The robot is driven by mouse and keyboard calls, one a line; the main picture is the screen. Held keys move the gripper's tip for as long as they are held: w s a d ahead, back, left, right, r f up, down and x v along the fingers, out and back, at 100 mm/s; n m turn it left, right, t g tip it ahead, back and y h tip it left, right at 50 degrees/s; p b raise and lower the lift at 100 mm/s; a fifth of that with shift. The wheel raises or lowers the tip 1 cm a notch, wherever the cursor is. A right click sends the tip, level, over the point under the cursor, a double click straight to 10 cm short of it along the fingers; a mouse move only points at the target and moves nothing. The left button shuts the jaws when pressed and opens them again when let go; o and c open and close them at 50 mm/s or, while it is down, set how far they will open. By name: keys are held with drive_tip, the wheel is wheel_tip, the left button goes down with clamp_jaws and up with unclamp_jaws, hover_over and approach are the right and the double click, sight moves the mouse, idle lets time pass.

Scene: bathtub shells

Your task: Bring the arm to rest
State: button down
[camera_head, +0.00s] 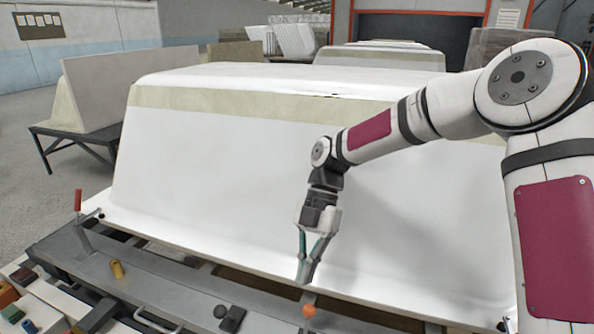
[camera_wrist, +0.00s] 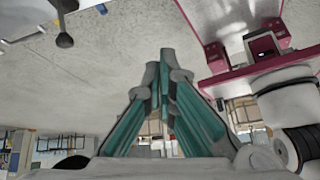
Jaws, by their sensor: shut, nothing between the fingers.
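My gripper (camera_head: 303,283) hangs from my arm in front of the white bathtub shell (camera_head: 215,160), pointing down near the shell's lower edge. Its fingers come together at the tips, with nothing between them. In the wrist view my gripper (camera_wrist: 160,62) shows its two teal-sided fingers meeting at the tips, and they are empty. The arm comes in from the right side of the head view and bends down at the wrist. Whether the gripper touches the shell cannot be told.
A grey metal frame (camera_head: 150,275) runs below the shell, with a red-handled clamp (camera_head: 78,202), a yellow cylinder (camera_head: 117,269), a black knob (camera_head: 220,311) and an orange knob (camera_head: 309,311). Another table (camera_head: 75,138) with a panel stands at left. Open floor (camera_head: 30,180) lies at far left.

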drive_tip(key=s+d+r+m+t+h, duration=0.4)
drive_tip(key=s+d+r+m, duration=0.9)
drive_tip(key=m, duration=0.3)
drive_tip(key=s+d+m+t+y, duration=0.1)
drive_tip(key=s+d+m+t, duration=0.3)
drive_tip(key=s+m, duration=1)
wheel_tip(320, 180, up, 17)
drive_tip(key=t+p, duration=0.2)
drive_tip(key=p, duration=1.2)
drive_tip(key=shift+s+d+n+t, duration=0.15)
drive_tip(key=shift+s+n+t, duration=0.15)
drive_tip(key=shift+n, duration=0.1)
